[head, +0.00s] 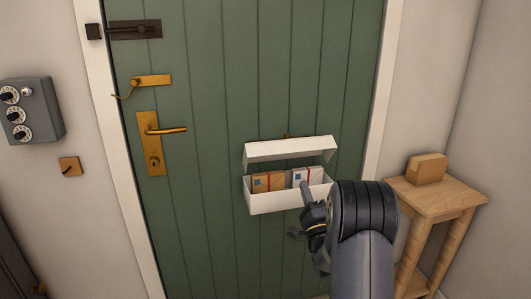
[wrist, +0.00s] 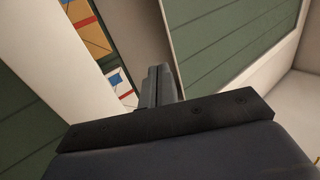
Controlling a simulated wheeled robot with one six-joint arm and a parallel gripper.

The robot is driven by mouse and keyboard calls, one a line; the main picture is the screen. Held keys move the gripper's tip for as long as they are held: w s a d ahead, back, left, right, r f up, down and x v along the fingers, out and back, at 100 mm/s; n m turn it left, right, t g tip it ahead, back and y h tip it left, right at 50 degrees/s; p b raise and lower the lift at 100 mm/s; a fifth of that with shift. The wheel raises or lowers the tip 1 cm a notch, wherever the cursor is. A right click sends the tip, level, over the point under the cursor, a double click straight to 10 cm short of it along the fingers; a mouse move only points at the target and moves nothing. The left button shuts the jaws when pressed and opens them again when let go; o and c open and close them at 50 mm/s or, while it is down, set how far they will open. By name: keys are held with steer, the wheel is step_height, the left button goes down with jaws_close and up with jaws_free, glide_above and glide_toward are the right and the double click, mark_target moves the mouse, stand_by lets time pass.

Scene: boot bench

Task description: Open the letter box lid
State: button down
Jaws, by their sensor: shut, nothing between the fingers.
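The white letter box (head: 275,202) is mounted on the green door, with its front and inside showing in the head view. Its white lid (head: 290,150) stands raised above the box, leaving a gap. A tan envelope (head: 267,183) and a pale one with a red band (head: 307,177) stand inside; both also show at the upper left of the wrist view. My gripper (head: 306,187) is at the right part of the box opening, below the lid. Its fingers (wrist: 158,85) are together and empty. My arm hides the box's lower right corner.
The green door (head: 215,90) carries a brass handle (head: 165,130), a brass latch (head: 152,80) and a dark bolt (head: 135,29). A grey dial box (head: 32,110) is on the left wall. A wooden stand (head: 440,200) with a small box (head: 427,168) is at right.

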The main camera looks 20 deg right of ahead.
mark_target(290, 151)
steer(key=x, duration=1.4)
steer(key=shift+w+a, duration=0.1)
steer(key=shift+a, duration=0.2)
